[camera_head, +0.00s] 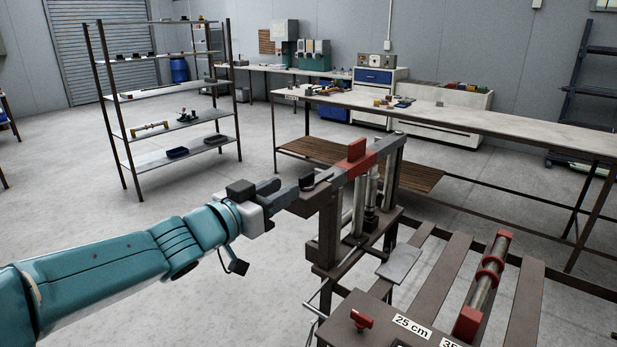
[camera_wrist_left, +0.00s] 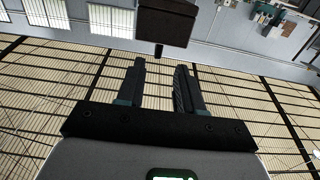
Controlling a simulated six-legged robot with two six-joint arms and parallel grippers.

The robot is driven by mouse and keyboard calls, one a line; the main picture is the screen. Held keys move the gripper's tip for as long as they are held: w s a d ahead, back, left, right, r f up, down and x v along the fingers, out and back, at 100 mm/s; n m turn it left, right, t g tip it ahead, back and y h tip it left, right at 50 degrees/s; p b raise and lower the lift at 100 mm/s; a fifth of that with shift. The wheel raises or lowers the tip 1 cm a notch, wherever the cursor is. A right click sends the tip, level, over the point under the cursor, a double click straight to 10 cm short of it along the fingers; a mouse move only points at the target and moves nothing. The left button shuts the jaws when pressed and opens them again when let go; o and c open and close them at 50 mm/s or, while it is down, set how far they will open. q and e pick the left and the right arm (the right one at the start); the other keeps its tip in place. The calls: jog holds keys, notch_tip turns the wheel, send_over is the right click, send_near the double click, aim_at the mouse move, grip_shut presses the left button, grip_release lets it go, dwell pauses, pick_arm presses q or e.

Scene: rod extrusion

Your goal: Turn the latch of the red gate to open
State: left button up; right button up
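The red gate (camera_head: 357,162) is a red block with a raised red tab, set in a dark bar across the top of an upright metal frame on the bench. At the bar's near left end is a small black piece (camera_head: 307,182), which may be the latch. My left gripper (camera_head: 280,192) is beside this end, coming from the left. In the left wrist view its two fingers (camera_wrist_left: 162,85) are apart with nothing between them. A dark block (camera_wrist_left: 166,22) with a short peg (camera_wrist_left: 158,50) lies just beyond the fingertips. I cannot tell whether they touch. My right gripper is not in view.
The slatted bench holds a rod fixture with red rings (camera_head: 490,270), a red knob (camera_head: 361,320) and a "25 cm" label (camera_head: 412,327). A long table (camera_head: 470,115) stands behind. A shelf rack (camera_head: 170,85) stands at the back left. Open floor lies left of the frame.

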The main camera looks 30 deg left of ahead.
aim_at(300, 180)
pick_arm(q)
jog(key=w, duration=0.8)
jog(key=shift+d, duration=0.4)
jog(key=shift+s+d+r, duration=0.1)
jog(key=shift+s+r, duration=0.05)
jog(key=shift+r, duration=0.05)
jog(key=shift+f, duration=0.1)
jog(key=c, duration=0.3)
grip_shut()
